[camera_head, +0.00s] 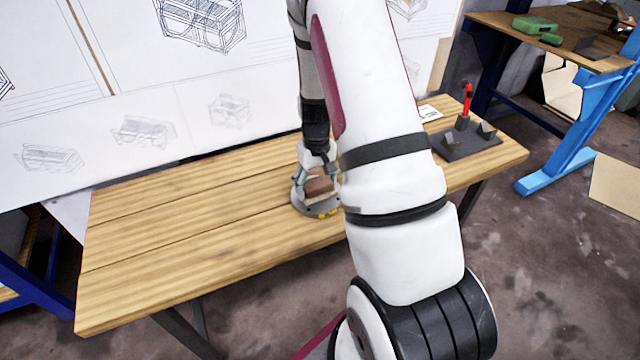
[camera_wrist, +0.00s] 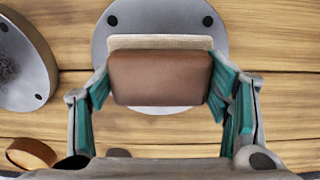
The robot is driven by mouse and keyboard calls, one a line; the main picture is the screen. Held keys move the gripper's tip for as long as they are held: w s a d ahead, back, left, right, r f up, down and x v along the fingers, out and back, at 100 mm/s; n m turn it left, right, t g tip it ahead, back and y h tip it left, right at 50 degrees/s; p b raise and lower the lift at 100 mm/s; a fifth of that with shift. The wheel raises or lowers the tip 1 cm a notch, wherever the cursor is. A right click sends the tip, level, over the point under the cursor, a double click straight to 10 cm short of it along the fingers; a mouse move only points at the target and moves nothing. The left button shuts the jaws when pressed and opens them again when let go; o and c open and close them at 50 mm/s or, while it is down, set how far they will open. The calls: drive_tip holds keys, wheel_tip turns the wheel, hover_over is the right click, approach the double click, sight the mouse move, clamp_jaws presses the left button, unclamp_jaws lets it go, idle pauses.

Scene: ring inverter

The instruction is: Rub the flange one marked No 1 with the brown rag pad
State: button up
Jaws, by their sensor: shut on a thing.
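My gripper (camera_wrist: 160,88) is shut on the brown rag pad (camera_wrist: 160,78), with a teal-lined finger on either side of it. The pad has a brown block and a beige layer along its far edge. It is over a round grey flange (camera_wrist: 110,50) with dark bolt holes and hides the flange's middle; I cannot tell if they touch. Another grey flange (camera_wrist: 38,75) with a dark rough patch lies at the left, cut by the frame. No number mark is readable on either. In the head view, my gripper (camera_head: 320,178) holds the pad (camera_head: 320,186) over a grey flange (camera_head: 313,209).
A small brown round piece (camera_wrist: 30,153) lies at lower left in the wrist view. A dark stand (camera_head: 465,145) with a red-tipped tool (camera_head: 467,100) is on the table's right, near a white card (camera_head: 429,113). The wooden table's left half (camera_head: 180,230) is clear. My arm hides part of the table.

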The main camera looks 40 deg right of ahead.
sight(316, 183)
wheel_tip(316, 183, up, 2)
drive_tip(key=shift+r+p, duration=0.25)
drive_tip(key=shift+p, duration=0.35)
drive_tip(key=shift+a+r+p, duration=0.1)
drive_tip(key=shift+r+p, duration=1.7)
drive_tip(key=shift+r, duration=1)
